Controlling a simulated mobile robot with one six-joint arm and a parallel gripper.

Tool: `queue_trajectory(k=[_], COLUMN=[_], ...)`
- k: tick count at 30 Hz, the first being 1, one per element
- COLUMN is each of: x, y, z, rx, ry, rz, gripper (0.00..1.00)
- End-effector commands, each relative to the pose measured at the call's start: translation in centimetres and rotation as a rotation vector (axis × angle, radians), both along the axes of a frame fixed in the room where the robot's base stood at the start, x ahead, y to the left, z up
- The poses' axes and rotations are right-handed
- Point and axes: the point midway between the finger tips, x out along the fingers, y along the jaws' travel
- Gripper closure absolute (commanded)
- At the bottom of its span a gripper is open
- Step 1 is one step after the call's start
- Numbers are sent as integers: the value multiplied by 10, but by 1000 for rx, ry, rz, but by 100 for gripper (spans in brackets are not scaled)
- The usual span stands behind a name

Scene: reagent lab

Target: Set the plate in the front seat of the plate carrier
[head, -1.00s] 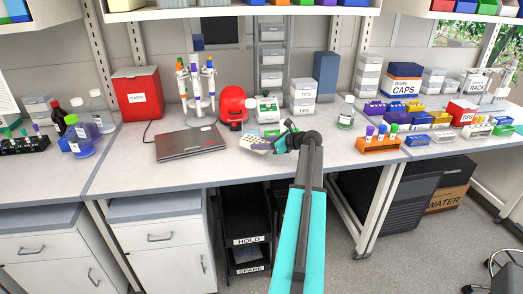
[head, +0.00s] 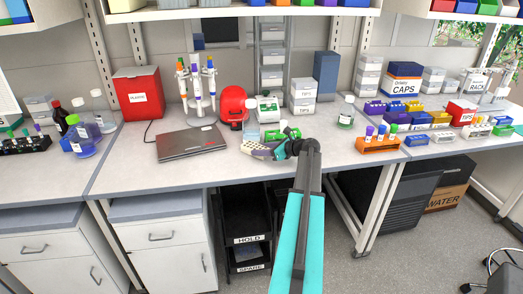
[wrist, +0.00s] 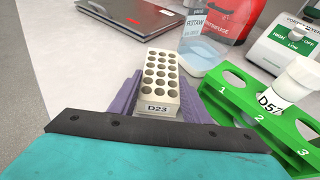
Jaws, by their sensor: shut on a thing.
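The plate (wrist: 159,82) is a pale, narrow block with rows of dark round wells and a D23 label on its near end. It sits between the two purple fingers of my gripper (wrist: 155,92), which is shut on it. In the head view the plate (head: 254,148) and my gripper (head: 263,151) are small, over the bench in front of the red device. I cannot make out a plate carrier for certain. A green rack (wrist: 236,112) numbered 1, 2 and 3 stands just right of my gripper. It has round openings and holds a white-capped vessel labelled D57 (wrist: 296,85).
A clear bottle (wrist: 207,45) stands just beyond the plate. A closed laptop (head: 184,143) lies to the left, with free bench between. The red device (head: 232,103) and a white-green mixer (head: 266,108) stand behind. An orange rack (head: 378,144) is to the right.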

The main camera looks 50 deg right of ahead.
Motion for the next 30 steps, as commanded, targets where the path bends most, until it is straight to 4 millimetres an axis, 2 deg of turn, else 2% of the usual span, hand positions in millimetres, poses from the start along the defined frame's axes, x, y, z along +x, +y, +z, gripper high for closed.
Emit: queue_trajectory(k=[5,6,9,21,26,30], x=[0,0,0,-1,-11,-28], y=[0,0,0,-1,-1,-2], z=[-3,-3,-3,1,4,10], rx=[1,0,0,0,0,0], ry=[0,0,0,0,0,0], rz=[0,0,0,-1,-2,-3], gripper=[78,52,38,38,38,38])
